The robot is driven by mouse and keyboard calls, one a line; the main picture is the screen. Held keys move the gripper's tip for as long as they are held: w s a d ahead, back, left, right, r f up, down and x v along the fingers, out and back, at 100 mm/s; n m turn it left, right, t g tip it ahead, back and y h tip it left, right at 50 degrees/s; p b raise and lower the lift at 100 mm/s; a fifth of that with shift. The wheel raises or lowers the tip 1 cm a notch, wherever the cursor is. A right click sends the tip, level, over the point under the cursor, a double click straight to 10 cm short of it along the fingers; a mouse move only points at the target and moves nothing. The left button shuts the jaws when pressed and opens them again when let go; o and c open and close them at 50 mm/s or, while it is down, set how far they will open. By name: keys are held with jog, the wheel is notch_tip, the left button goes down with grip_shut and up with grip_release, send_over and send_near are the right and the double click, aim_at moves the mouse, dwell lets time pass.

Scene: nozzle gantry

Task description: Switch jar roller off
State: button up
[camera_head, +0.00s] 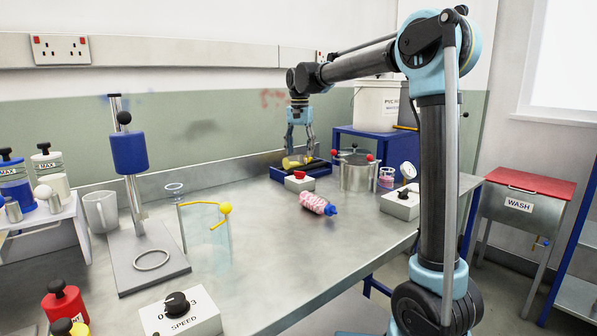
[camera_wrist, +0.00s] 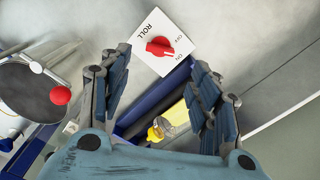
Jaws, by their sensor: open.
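The jar roller is a low blue base (camera_head: 322,171) near the back of the bench, with a yellow-capped jar (camera_head: 290,162) lying on it. In the wrist view the blue base (camera_wrist: 140,118) and the jar (camera_wrist: 175,116) show between my fingers. Its white switch box (camera_wrist: 152,27) is marked ROLL, ON and OFF and bears a red knob (camera_wrist: 160,47). I cannot tell surely which mark the knob points to. The box (camera_head: 299,184) and knob (camera_head: 299,174) sit at the roller's front. My gripper (camera_head: 300,143) is open and empty above the roller; its fingers (camera_wrist: 161,62) flank the knob in view without touching it.
A steel pot (camera_head: 357,175) with red knobs stands right of the roller. A pink bottle (camera_head: 315,203) lies in front. A gauge box (camera_head: 401,203) is farther right. Mid-bench is mostly clear.

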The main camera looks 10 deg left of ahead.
aim_at(300, 175)
notch_tip(300, 175, down, 8)
jog(key=shift+r, duration=0.1)
jog(key=shift+c, duration=0.3)
